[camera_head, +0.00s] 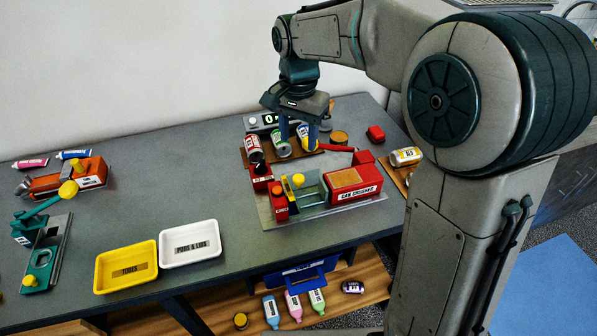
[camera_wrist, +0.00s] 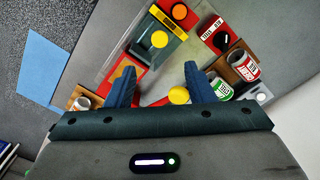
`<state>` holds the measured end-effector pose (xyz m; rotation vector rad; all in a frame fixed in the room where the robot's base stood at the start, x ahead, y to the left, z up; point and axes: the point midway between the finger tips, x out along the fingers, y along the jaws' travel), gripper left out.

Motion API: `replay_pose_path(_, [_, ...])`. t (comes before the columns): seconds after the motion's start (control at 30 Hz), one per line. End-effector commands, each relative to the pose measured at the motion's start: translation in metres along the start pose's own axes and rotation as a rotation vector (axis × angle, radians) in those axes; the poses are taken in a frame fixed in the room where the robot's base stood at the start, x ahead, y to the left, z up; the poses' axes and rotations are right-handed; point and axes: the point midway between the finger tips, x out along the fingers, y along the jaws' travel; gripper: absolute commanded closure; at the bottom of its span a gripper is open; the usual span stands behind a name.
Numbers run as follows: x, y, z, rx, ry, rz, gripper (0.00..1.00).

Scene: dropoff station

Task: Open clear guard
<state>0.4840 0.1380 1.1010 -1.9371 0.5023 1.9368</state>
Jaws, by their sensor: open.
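The can crusher (camera_head: 352,181) stands on a metal base plate on the table, with a red labelled block at its right end. The clear guard is a see-through cover over its green channel (camera_head: 315,194), and its outline is hard to make out. A yellow knob (camera_head: 298,180) stands at the guard; it also shows in the wrist view (camera_wrist: 159,39). My gripper (camera_head: 298,142) is open and empty above and behind the crusher, pointing down. In the wrist view, the open fingers (camera_wrist: 160,72) are apart from the guard knob. Another yellow ball (camera_wrist: 179,95) appears between them.
Cans, including a red one (camera_head: 253,148), stand in a brown rack behind the crusher. A red lever (camera_head: 335,148) lies near my fingers. A yellow tray (camera_head: 126,268) and a white tray (camera_head: 190,244) sit at left. Another can (camera_head: 405,156) lies at right.

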Motion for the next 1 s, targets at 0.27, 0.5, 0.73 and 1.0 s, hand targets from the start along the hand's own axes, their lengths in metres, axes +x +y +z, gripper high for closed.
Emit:
replay_pose_path(0.27, [0.06, 0.001, 0.001, -0.003, -0.004, 0.003, 0.51])
replay_pose_path(0.5, [0.101, 0.001, 0.001, -0.003, -0.002, 0.002, 0.51])
replay_pose_path(0.73, [0.117, 0.001, 0.001, -0.001, 0.0, 0.0, 0.51])
replay_pose_path(1.0, [0.118, 0.001, 0.001, -0.002, 0.0, 0.0, 0.51])
